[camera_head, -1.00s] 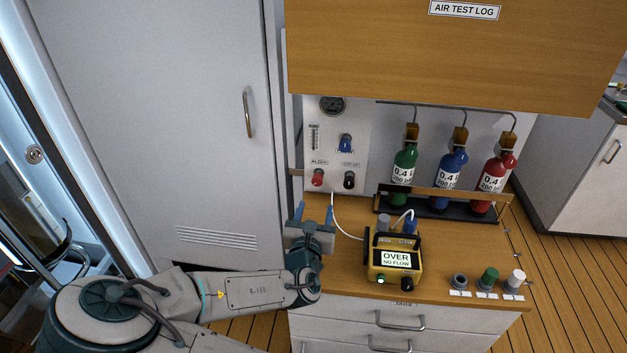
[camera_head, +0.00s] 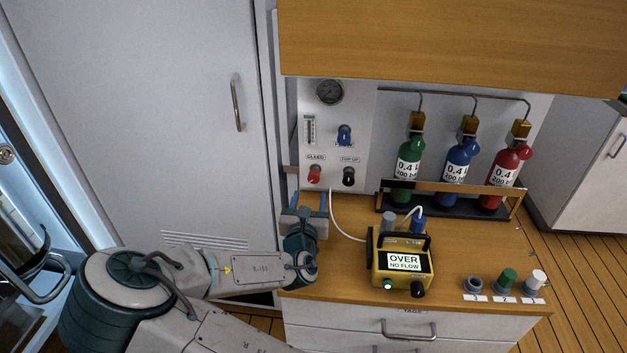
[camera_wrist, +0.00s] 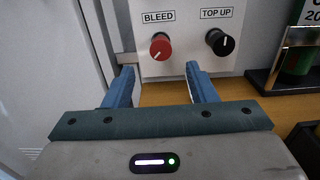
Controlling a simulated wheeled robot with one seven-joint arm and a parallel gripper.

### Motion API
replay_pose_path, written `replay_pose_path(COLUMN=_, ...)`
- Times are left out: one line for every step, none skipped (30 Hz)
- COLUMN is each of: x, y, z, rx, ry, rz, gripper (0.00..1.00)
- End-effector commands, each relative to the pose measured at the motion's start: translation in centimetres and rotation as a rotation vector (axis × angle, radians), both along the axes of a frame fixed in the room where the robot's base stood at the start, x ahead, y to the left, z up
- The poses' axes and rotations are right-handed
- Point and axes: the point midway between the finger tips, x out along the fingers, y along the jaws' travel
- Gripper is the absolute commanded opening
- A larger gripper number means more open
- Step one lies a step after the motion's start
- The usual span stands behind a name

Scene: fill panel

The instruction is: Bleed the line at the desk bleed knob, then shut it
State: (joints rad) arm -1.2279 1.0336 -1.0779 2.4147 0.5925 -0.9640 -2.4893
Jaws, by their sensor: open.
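The red bleed knob (camera_head: 314,174) sits low on the white panel, under a BLEED label. It also shows in the wrist view (camera_wrist: 161,47), with its pale pointer mark slanting to the lower left. My gripper (camera_head: 308,200) is open and empty, just below and in front of the knob. In the wrist view its two blue fingers (camera_wrist: 160,80) stand apart, with the knob beyond and between them, not touched. The black TOP UP knob (camera_head: 348,177) is to the right of the bleed knob.
A blue knob (camera_head: 344,135), a flow tube (camera_head: 310,130) and a gauge (camera_head: 330,92) are higher on the panel. A yellow analyser (camera_head: 402,262) reads OVER, NO FLOW; a white hose runs from it. Three bottles (camera_head: 457,168) stand in a rack at right. A tall cabinet (camera_head: 150,120) is at left.

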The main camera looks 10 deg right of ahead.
Motion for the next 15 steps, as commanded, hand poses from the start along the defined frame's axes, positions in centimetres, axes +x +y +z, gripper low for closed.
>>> replay_pose_path(x=0.9, y=-0.4, z=0.0, rx=0.002, ry=-0.002, rz=-0.003, gripper=0.52)
replay_pose_path(x=1.4, y=-0.6, z=0.0, rx=0.003, ry=-0.002, rz=-0.003, gripper=0.52)
replay_pose_path(x=2.0, y=-0.8, z=0.0, rx=0.003, ry=-0.002, rz=-0.004, gripper=0.52)
replay_pose_path(x=2.5, y=-1.0, z=0.1, rx=0.003, ry=-0.002, rz=-0.004, gripper=0.52)
replay_pose_path(x=3.0, y=-1.2, z=0.1, rx=0.003, ry=-0.002, rz=-0.004, gripper=0.52)
replay_pose_path(x=3.7, y=-1.4, z=0.1, rx=0.002, ry=-0.003, rz=-0.004, gripper=0.52)
replay_pose_path(x=4.1, y=-1.6, z=0.1, rx=0.002, ry=-0.002, rz=-0.004, gripper=0.52)
replay_pose_path(x=4.6, y=-1.8, z=0.1, rx=0.001, ry=-0.003, rz=-0.005, gripper=0.52)
replay_pose_path(x=5.2, y=-1.9, z=0.1, rx=0.002, ry=-0.002, rz=-0.004, gripper=0.52)
replay_pose_path(x=5.6, y=-2.1, z=0.1, rx=0.001, ry=-0.003, rz=-0.004, gripper=0.52)
replay_pose_path(x=6.0, y=-2.2, z=0.1, rx=0.002, ry=-0.002, rz=-0.004, gripper=0.52)
replay_pose_path(x=6.4, y=-2.3, z=0.1, rx=0.002, ry=-0.002, rz=-0.003, gripper=0.52)
replay_pose_path(x=6.8, y=-2.4, z=0.1, rx=0.002, ry=-0.002, rz=-0.004, gripper=0.52)
replay_pose_path(x=7.0, y=-2.5, z=0.0, rx=0.002, ry=-0.002, rz=-0.004, gripper=0.52)
replay_pose_path(x=7.3, y=-2.6, z=0.0, rx=0.001, ry=0.000, rz=-0.003, gripper=0.52)
